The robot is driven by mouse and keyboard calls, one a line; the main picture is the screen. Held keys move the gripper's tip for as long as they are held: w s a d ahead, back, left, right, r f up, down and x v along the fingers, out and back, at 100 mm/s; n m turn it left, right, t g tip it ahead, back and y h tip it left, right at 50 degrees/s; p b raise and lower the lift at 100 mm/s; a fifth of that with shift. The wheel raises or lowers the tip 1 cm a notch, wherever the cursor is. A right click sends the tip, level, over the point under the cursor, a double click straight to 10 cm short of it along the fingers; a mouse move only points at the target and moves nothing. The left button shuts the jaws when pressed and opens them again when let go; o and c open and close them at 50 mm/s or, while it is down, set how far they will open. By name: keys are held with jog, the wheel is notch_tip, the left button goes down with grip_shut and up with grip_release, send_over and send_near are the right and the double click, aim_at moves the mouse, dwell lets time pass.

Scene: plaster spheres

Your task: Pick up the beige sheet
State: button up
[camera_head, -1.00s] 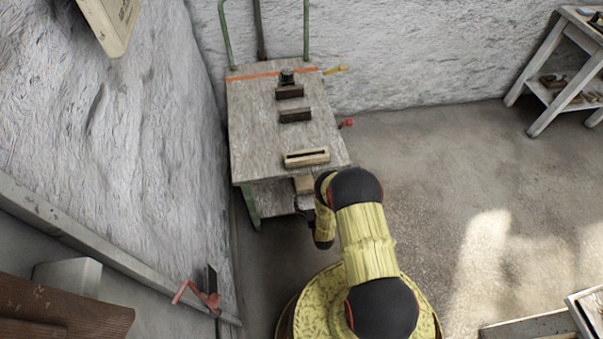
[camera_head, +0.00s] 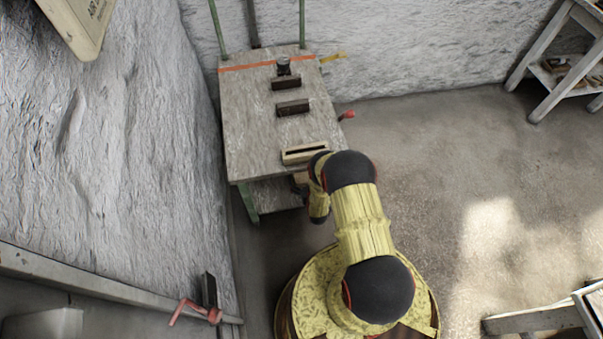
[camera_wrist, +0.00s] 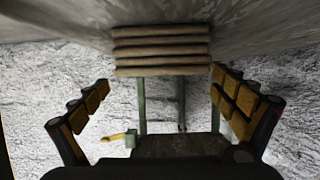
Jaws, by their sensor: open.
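A stack of several flat, folded beige-brown layers (camera_wrist: 162,50) shows in the wrist view, which looks upside down. It lies on a grey surface at the top of the picture. I cannot tell which layer is the beige sheet. My gripper (camera_wrist: 158,84) is open, with one finger on each side of the picture and the stack ahead between them, apart from both. In the head view, a small beige patch (camera_head: 300,178) shows under the cart's front edge, mostly hidden by my arm. My gripper is hidden there.
The wooden cart (camera_head: 250,125) has green posts and stands by the white wall. A slotted beige box (camera_head: 303,153) and dark blocks (camera_head: 292,107) are on its top. In the wrist view, a dark board (camera_wrist: 180,146) crosses low. Open floor (camera_head: 420,150) lies right.

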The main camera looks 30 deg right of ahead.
aim_at(303, 174)
jog(key=b+x, duration=0.1)
jog(key=x, duration=0.1)
jog(key=b+x, duration=0.1)
jog(key=x, duration=0.1)
jog(key=shift+a+f, duration=0.2)
jog(key=shift+f, duration=0.1)
jog(key=shift+r, duration=0.1)
jog(key=shift+c, duration=1.1)
jog(key=c, duration=1.1)
jog(key=shift+c, duration=0.7)
